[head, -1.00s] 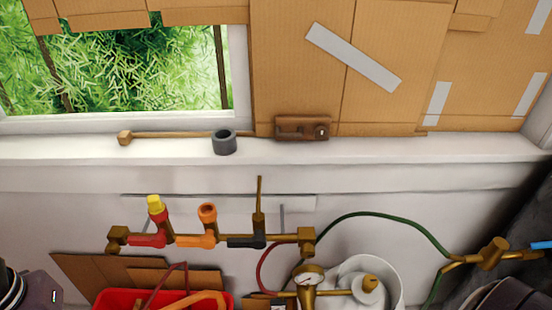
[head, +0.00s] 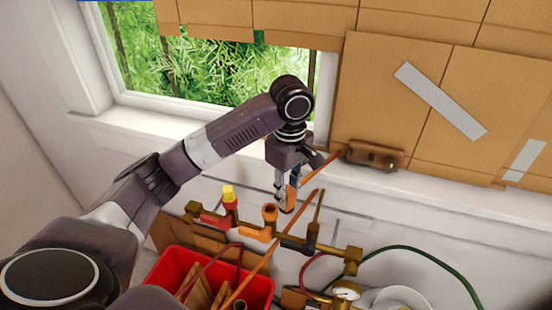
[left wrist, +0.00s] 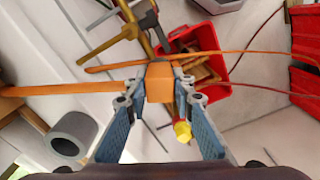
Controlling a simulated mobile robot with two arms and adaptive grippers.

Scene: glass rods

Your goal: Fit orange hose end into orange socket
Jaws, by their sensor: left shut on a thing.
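My left gripper (head: 285,200) is shut on the orange hose end (head: 292,192). In the left wrist view the hose end (left wrist: 159,82) is a block between the fingertips, with orange hose running off left and right. In the head view the orange socket (head: 270,213) stands upright on the brass pipe, its round mouth facing up. The held end appears just right of and slightly above the mouth; they look apart, though the depth is hard to judge. The socket is not clearly seen in the wrist view, likely hidden behind the block. My right gripper is out of view.
A red socket with a yellow cap (head: 229,194) stands left of the orange one, and a black-based brass one (head: 313,230) right. A red crate (head: 265,285) is below. A grey ring (left wrist: 72,135) shows in the wrist view. Orange hose crosses in front of the pipe.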

